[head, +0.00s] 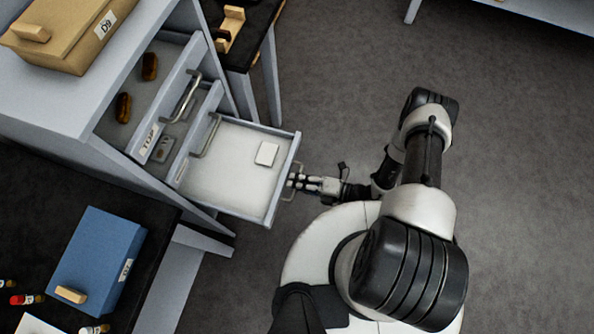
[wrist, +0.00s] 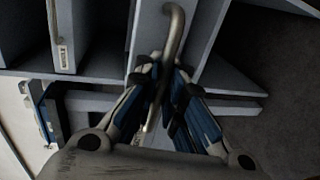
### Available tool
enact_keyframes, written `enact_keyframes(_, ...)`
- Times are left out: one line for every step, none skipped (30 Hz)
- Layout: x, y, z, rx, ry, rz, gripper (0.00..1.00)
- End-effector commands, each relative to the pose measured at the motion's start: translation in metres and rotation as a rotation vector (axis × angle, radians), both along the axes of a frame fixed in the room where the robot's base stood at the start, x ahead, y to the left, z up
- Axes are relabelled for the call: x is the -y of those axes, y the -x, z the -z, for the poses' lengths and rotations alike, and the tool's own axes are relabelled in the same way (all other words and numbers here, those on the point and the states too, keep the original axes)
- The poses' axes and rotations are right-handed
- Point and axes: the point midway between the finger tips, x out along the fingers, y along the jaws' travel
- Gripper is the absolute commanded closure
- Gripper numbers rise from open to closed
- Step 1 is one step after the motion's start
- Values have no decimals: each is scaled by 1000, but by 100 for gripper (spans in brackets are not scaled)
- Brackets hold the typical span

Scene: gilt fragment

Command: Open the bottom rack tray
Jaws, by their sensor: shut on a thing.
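The bottom rack tray (head: 225,180) is pulled well out of the grey rack (head: 60,110), and a small white block or card (head: 267,154) lies inside it. My gripper (head: 298,181) is at the tray's front and is shut on its metal handle (wrist: 174,30). In the wrist view my gripper's fingertips (wrist: 165,70) close around the curved handle bar. Above it, another tray front with a handle (head: 209,136) and the tray labelled TOP (head: 150,139) sit further in. The bottom tray's own label is not visible.
A tan box (head: 75,35) labelled D9 stands on top of the rack. A blue box (head: 97,260) sits on a dark table at lower left, near several small bottles. Two brown objects (head: 124,107) lie in the top tray. Grey floor (head: 350,70) is clear beyond my arm.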

Motion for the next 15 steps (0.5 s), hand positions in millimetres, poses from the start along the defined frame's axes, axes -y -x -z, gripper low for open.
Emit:
enact_keyframes(1, -2, -3, 5, -6, 5, 100)
enact_keyframes(1, -3, -3, 5, -6, 5, 100)
enact_keyframes(1, -2, -3, 5, -6, 4, 100)
enact_keyframes(1, -2, -3, 5, -6, 4, 100)
enact_keyframes(1, -2, -3, 5, -6, 4, 100)
enact_keyframes(1, -2, -3, 5, -6, 4, 100)
enact_keyframes(1, -2, -3, 5, -6, 4, 92)
enact_keyframes(1, -2, -3, 5, -5, 4, 90)
enact_keyframes(1, -2, -3, 5, -5, 4, 87)
enact_keyframes(1, -2, -2, 5, -5, 4, 85)
enact_keyframes(1, -2, -2, 4, -4, 3, 83)
enact_keyframes(1, -2, -2, 4, -4, 3, 82)
enact_keyframes(1, -2, -2, 4, -3, 3, 82)
enact_keyframes(1, -1, -2, 3, -3, 3, 82)
enact_keyframes(1, -1, -2, 3, -3, 3, 82)
